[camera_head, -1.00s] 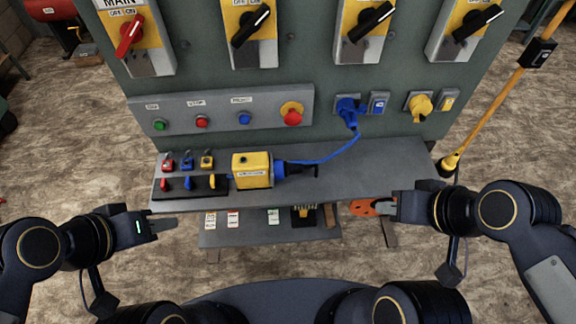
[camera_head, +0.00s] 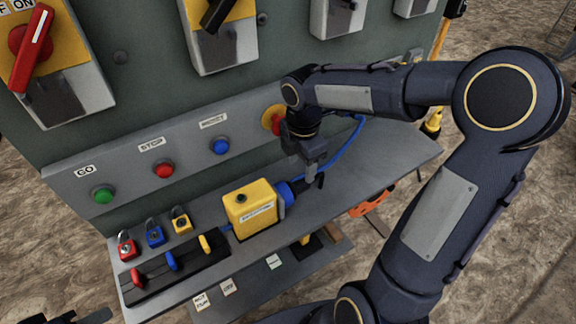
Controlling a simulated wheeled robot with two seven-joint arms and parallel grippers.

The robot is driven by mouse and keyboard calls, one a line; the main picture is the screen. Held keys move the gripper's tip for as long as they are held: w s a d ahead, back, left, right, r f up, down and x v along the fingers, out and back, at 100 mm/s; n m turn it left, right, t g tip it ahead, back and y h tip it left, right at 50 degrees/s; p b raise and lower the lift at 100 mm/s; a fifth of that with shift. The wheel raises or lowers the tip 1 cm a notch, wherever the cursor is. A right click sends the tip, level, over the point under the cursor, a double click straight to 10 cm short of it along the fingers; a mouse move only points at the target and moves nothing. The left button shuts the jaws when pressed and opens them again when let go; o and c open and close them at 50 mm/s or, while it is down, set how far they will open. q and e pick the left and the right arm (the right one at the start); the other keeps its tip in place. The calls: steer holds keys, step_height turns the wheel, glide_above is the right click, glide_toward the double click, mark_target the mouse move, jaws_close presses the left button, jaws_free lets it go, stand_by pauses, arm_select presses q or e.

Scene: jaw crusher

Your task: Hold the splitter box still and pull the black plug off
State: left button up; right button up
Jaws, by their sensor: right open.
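The yellow splitter box (camera_head: 249,207) sits on the grey shelf, with a blue socket (camera_head: 286,194) on its right side. The black plug (camera_head: 319,181) shows only in part to the right of the blue socket. My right gripper (camera_head: 311,172) points down at the plug from above; its jaws are open, and I cannot tell whether they touch it. The gripper and wrist hide part of the plug and its surroundings. A dark piece of my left gripper (camera_head: 82,318) seems to show at the bottom left edge, apart from the box; its jaws are not clear.
Red, blue and yellow padlocks (camera_head: 154,237) stand on the shelf (camera_head: 385,165) left of the box, behind a black rack (camera_head: 176,268) with coloured levers. A button panel (camera_head: 130,176) rises behind. A blue cable (camera_head: 350,146) runs behind my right wrist.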

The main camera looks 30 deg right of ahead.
mark_target(301, 182)
step_height(301, 182, down, 7)
steer(key=shift+s+f+b, duration=0.1)
steer(key=shift+b, duration=0.4)
